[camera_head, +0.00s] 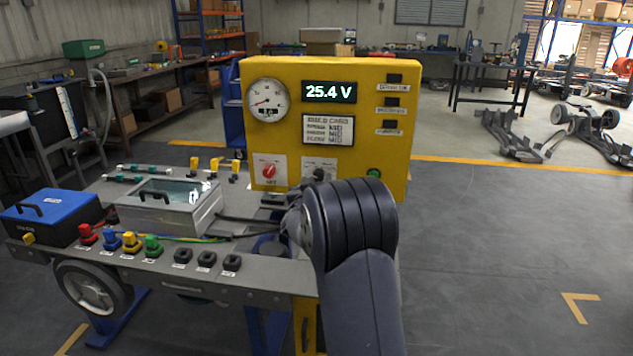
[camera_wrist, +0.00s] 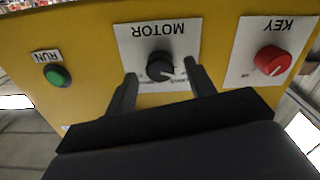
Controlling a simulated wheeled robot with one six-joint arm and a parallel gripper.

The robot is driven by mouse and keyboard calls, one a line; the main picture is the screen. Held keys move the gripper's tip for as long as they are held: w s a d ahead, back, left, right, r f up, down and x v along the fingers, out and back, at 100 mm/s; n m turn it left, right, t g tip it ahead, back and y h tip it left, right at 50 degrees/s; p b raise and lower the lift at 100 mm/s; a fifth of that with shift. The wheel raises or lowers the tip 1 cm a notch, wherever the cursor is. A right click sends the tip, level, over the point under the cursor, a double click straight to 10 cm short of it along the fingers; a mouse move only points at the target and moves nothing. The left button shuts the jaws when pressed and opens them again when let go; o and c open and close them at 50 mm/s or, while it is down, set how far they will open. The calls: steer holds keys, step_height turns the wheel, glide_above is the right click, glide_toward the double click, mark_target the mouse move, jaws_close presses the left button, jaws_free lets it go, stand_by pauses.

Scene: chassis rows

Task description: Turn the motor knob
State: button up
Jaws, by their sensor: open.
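The motor knob (camera_wrist: 160,66) is a round black dial with a pale pointer mark. It sits on a white plate labelled MOTOR (camera_wrist: 130,40) on the yellow panel (camera_head: 400,150). The wrist view is upside down. My gripper (camera_wrist: 158,78) is open, with one dark finger on each side of the knob's lower part in the wrist view. I cannot tell whether the fingers touch it. In the head view the knob (camera_head: 319,174) shows just above my arm, which hides my gripper there.
Beside the motor knob are the red KEY knob (camera_wrist: 272,60) and the green RUN button (camera_wrist: 57,75). The panel's display (camera_head: 329,92) reads 25.4 V. A glass-topped box (camera_head: 150,215), a blue case (camera_head: 50,215) and coloured connectors stand on the bench left of my arm.

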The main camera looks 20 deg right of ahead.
steer(key=shift+w+d, duration=0.2)
steer(key=shift+w, duration=0.1)
steer(key=c, duration=1)
